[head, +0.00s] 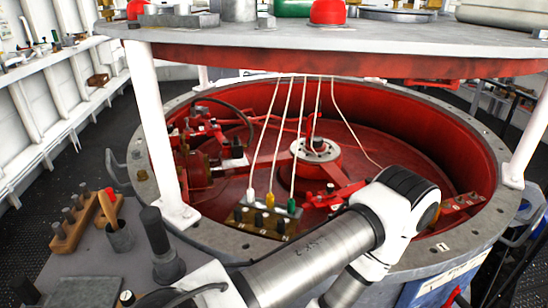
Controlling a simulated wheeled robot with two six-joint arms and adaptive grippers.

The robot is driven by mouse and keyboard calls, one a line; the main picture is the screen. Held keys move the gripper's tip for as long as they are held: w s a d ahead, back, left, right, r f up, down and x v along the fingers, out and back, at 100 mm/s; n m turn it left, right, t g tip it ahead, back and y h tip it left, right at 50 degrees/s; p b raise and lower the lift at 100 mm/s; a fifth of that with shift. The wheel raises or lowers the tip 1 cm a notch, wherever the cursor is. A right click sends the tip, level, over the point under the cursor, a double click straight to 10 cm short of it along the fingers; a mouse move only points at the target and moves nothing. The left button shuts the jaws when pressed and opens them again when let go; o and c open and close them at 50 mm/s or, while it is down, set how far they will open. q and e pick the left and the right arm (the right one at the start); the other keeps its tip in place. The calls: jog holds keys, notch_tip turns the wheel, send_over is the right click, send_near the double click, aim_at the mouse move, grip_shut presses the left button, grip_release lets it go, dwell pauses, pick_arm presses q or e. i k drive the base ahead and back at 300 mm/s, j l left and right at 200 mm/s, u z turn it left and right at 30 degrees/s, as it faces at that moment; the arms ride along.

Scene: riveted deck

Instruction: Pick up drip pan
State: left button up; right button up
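I cannot tell for certain which thing is the drip pan. A shallow round grey metal dish (398,15) lies on the raised round platform (260,39) at the top of the head view. A larger rounded metal vessel (503,13) stands to its right, cut by the frame edge. One of my arms crosses the lower middle of the view, its white and black joint in front of the red well. Neither of my grippers is in view.
White posts (158,130) hold the platform above a red round well (430,115) with a bolted grey rim. White cords hang from the platform to a connector block (262,221). A wooden tool rack (75,228) and a cup (119,236) stand at left. White shelving lines the left wall.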

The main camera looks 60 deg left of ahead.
aim_at(98, 292)
jog(key=u, duration=3.45)
